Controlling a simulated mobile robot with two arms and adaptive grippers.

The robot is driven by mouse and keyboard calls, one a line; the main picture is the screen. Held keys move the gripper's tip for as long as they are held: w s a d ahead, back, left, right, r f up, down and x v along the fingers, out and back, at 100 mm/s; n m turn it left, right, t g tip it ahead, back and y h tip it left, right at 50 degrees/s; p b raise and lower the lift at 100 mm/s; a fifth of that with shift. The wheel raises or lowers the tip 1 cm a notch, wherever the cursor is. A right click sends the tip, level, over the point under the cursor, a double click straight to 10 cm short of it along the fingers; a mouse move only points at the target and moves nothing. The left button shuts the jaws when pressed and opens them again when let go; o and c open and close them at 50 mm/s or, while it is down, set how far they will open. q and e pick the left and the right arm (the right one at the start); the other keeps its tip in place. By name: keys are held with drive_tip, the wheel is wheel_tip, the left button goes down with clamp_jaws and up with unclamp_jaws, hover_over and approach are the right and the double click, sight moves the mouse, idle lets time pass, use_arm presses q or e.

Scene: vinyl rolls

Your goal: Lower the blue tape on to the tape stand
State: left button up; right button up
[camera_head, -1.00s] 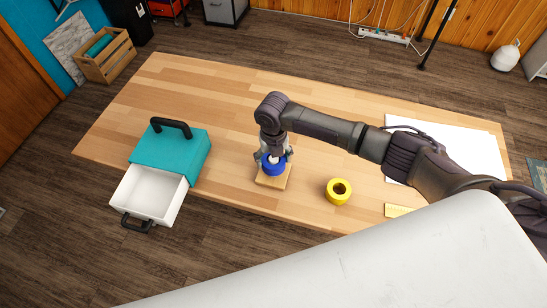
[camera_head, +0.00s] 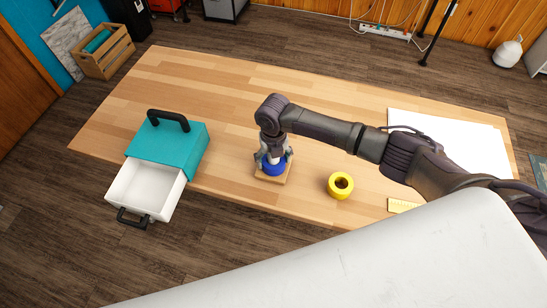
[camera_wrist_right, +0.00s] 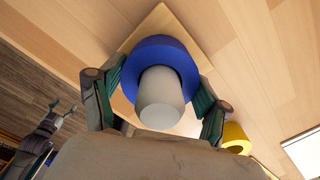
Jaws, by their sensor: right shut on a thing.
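The blue tape (camera_head: 274,169) is a thick ring low over the square wooden base of the tape stand (camera_head: 272,179). In the right wrist view the stand's white post (camera_wrist_right: 160,98) comes up through the hole of the blue tape (camera_wrist_right: 160,50). Whether the tape touches the base (camera_wrist_right: 165,20) cannot be told. My right gripper (camera_head: 274,158) points down over the stand, its fingers shut on opposite sides of the tape; it also shows in the wrist view (camera_wrist_right: 156,85). What looks like my left gripper (camera_wrist_right: 60,112) is small at the wrist view's left edge, its jaw state unclear.
A yellow tape (camera_head: 340,185) lies right of the stand on the wooden table (camera_head: 230,95). A teal box (camera_head: 170,146) with an open white drawer (camera_head: 146,188) stands at the left. A white sheet (camera_head: 455,135) and a yellow ruler (camera_head: 403,206) lie at the right.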

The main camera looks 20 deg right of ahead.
drive_tip(key=o, duration=1.8)
drive_tip(key=shift+r, duration=0.15)
drive_tip(key=shift+r+p, duration=4.05)
drive_tip(key=shift+r, duration=0.4)
drive_tip(key=shift+f, duration=0.15)
